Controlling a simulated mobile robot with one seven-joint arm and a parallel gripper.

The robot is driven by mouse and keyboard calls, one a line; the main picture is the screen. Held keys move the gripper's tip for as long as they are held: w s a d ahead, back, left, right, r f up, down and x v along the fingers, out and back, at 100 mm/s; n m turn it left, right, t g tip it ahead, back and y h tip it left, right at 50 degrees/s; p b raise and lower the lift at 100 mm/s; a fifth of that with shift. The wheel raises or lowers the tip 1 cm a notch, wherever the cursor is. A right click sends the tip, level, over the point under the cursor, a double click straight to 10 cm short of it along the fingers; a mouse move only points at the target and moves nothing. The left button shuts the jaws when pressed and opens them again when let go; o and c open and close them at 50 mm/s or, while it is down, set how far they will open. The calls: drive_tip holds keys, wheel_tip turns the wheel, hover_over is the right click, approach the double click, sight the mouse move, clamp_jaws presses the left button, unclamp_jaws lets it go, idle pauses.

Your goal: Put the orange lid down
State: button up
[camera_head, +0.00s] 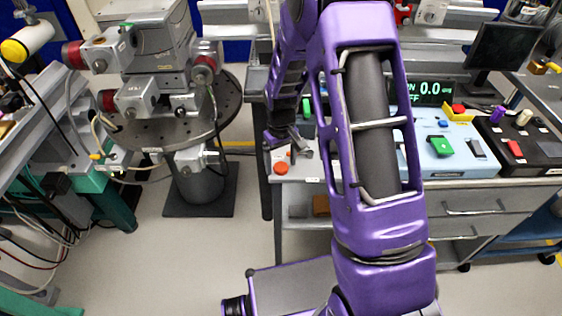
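A small round orange piece, which looks like the orange lid (281,168), shows at the left front corner of the light-topped bench (312,170). My gripper (299,152) is just above and to the right of it, pointing down close to the bench top. A small orange-red sliver shows by the fingers; I cannot tell what it belongs to. The fingers are small and partly hidden, so I cannot tell whether they are open or shut, or whether they touch the lid.
A blue control box (455,150) with a green switch and a black box (525,150) stand to the right on the bench. A round perforated stage (150,130) stands at the left. My arm hides the bench's middle.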

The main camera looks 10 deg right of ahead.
sight(281, 166)
wheel_tip(281, 166, up, 12)
drive_tip(key=p, duration=0.2)
drive_tip(key=shift+r, duration=0.15)
drive_tip(key=shift+r, duration=0.1)
idle(0.5)
